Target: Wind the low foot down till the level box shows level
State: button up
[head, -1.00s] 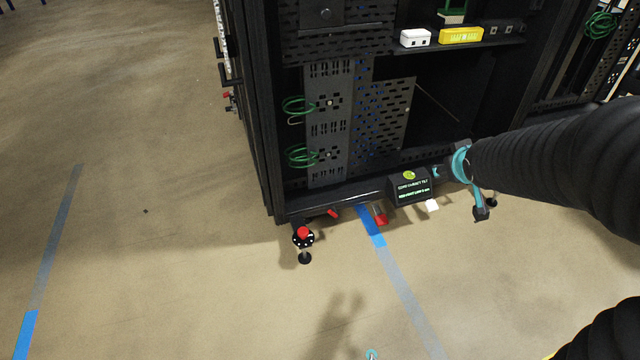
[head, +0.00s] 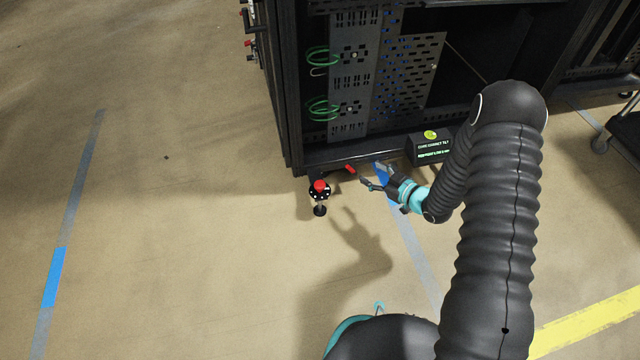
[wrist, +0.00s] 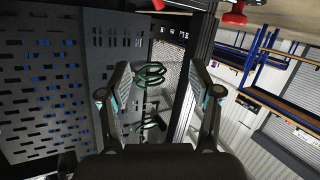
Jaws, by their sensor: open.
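The levelling foot (head: 319,190) with a red knob and a black dotted collar stands at the cabinet's front left corner in the head view. A red knob also shows at the top of the wrist view (wrist: 233,18). The level box (head: 428,149) is a black box with a round yellow-green vial and green text, too small to read surely, on the cabinet's bottom edge. My gripper (head: 368,177) is open and empty, right of the foot and apart from it. In the wrist view its two fingers (wrist: 163,90) stand wide apart with nothing between them.
The black cabinet (head: 297,80) has perforated panels and green cable loops (head: 322,108). A red lever (head: 350,169) juts out at its bottom edge. A wheeled cart (head: 625,135) stands at the right. The floor left of the foot is clear, with blue tape (head: 54,277).

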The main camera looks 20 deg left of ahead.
aim_at(320, 184)
jog(key=s+a+f+g+y, duration=0.2)
jog(key=s+a+f+y, duration=0.15)
jog(key=s+f, duration=0.4)
jog(key=shift+y, duration=0.35)
jog(key=x, duration=0.6)
jog(key=b+x, duration=0.1)
jog(key=x, duration=0.6)
jog(key=shift+s+r, duration=0.2)
jog(key=shift+r, duration=0.05)
jog(key=c, duration=1.2)
